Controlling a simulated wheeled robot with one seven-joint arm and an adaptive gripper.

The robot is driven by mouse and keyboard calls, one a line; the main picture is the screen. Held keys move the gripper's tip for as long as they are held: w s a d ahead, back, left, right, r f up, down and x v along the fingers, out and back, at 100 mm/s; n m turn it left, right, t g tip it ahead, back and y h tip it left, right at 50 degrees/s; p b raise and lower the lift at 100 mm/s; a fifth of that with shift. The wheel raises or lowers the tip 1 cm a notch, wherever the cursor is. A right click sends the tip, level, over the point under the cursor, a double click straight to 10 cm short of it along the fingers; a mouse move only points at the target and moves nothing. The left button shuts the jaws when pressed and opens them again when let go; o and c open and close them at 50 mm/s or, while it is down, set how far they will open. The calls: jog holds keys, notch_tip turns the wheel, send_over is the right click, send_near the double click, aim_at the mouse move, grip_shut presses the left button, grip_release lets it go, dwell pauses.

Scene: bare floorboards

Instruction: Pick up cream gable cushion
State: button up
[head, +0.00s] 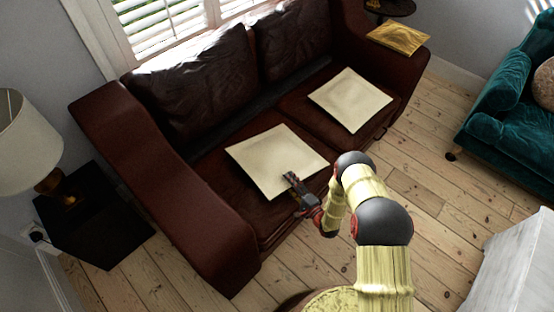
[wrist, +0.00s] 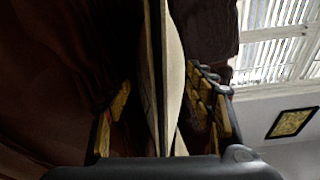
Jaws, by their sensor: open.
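Two flat cream cushions lie on the brown leather sofa; I cannot tell from their look which is the gable one. The nearer cream cushion (head: 268,157) is on the left seat, and the other cream cushion (head: 350,99) is on the right seat. My gripper (head: 291,181) is at the front edge of the nearer cushion. In the wrist view my gripper (wrist: 163,100) is open, with one finger on each side of that cushion's edge (wrist: 174,75). A gap shows on the left side; contact on the right is unclear.
The brown sofa (head: 174,207) has wide arms and dark back pillows. A black side table (head: 98,228) with a lamp (head: 27,140) stands left, a teal sofa (head: 510,115) right. Floorboards (head: 440,200) between are clear.

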jog(key=shift+x, duration=1.05)
jog(key=shift+f, duration=0.1)
jog(key=shift+c, duration=0.2)
jog(key=c, duration=1.3)
jog(key=shift+c, duration=0.3)
